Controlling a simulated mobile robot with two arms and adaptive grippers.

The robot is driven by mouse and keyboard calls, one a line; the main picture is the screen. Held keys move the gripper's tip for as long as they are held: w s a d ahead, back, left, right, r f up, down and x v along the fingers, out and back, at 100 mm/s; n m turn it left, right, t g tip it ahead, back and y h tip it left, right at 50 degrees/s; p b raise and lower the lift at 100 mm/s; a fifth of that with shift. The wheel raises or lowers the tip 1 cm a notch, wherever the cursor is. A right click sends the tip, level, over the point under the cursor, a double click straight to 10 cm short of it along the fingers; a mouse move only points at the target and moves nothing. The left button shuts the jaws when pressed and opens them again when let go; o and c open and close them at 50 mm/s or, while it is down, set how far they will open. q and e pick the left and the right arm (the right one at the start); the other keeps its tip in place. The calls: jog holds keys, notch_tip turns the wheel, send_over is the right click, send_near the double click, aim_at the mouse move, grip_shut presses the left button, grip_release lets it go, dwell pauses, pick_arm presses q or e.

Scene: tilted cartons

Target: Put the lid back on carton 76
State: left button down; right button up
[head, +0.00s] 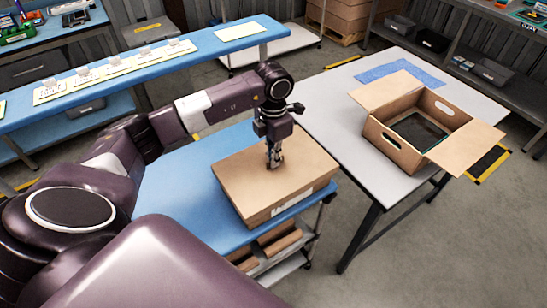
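A closed brown carton (262,217) with a white label on its front right side stands on a blue-topped cart. The label's number is too small to read. Its flat top (300,155) looks covered; I cannot tell whether this is a separate lid or how it is seated. My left gripper (274,163) points straight down over the middle of that top, with its fingertips at or very near the surface. The fingers look close together, but whether they are shut or hold anything is unclear. My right gripper is not in view.
An open carton (393,148) with spread flaps and a dark item inside stands on the white table (330,115) at right, near a blue mat (402,72). A blue bench (150,55) with cards runs behind. The cart (185,200) has bare room left of the carton.

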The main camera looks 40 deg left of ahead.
pick_arm(q)
jog(key=c, duration=2.1)
grip_release()
jog(key=shift+r+p, duration=2.4)
jog(key=shift+r, duration=7.1)
